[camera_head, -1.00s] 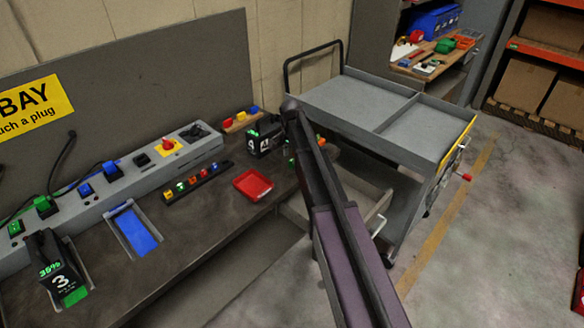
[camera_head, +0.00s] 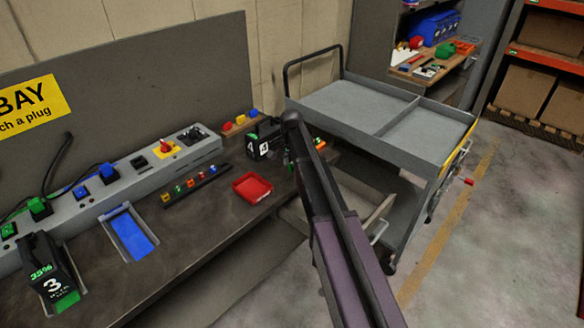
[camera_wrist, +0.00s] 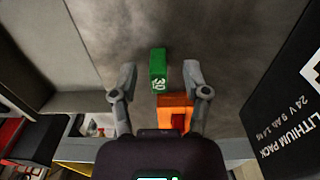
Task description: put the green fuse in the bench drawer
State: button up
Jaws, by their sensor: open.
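The green fuse (camera_wrist: 158,66), marked 30, stands on the grey bench top in the wrist view. My gripper (camera_wrist: 157,76) is open, with one finger on each side of the fuse and a gap on both sides. An orange fuse (camera_wrist: 174,104) is just below the green one in the picture, close to it. In the head view my arm hides the gripper and most of the fuses. The bench drawer (camera_head: 383,211) is pulled out below the bench's right end, partly behind my arm.
A black battery pack (camera_head: 263,140) stands close to the gripper; it also fills the right of the wrist view (camera_wrist: 290,110). A red tray (camera_head: 252,187) and a strip of small fuses (camera_head: 198,186) lie left. A grey cart (camera_head: 350,102) stands beyond the drawer.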

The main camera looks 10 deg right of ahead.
aim_at(291, 163)
jog(key=shift+c, duration=0.2)
grip_shut()
jog(key=shift+r, duration=0.15)
notch_tip(291, 163, up, 4)
jog(key=p, duration=0.3)
jog(key=shift+f+p, duration=0.25)
jog(key=shift+p, duration=0.15)
jog(key=s+d+r+p, duration=0.1)
jog(key=s, duration=1.5)
jog(key=shift+r, duration=0.1)
